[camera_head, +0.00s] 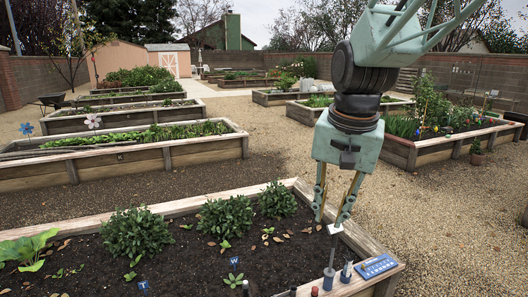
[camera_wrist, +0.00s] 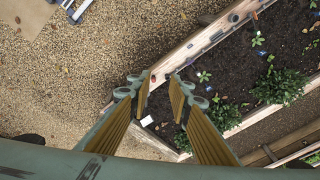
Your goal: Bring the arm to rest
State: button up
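My gripper (camera_head: 330,218) hangs pointing down on my pale green arm, over the right rim of the near raised bed (camera_head: 364,238). Its two fingers are spread apart. In the wrist view my gripper (camera_wrist: 160,80) shows a clear gap between the fingertips, with bed rim and gravel seen far below through it. Nothing is held.
Leafy bushes (camera_head: 226,216) grow in the near bed. A flowering raised bed (camera_head: 432,147) stands behind at right. Open gravel (camera_head: 460,215) lies right of my arm.

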jog(key=s+d+r+n, duration=0.1)
jog(key=s+d+n, duration=0.1)
jog(key=s, duration=1.2)
jog(key=s+d+r+n+t, duration=0.1)
jog(key=s+d+r+n, duration=0.1)
jog(key=s, duration=1.3)
jog(key=shift+s+d+n, duration=0.15)
jog(key=shift+d+n, duration=0.25)
jog(key=shift+d, duration=0.4)
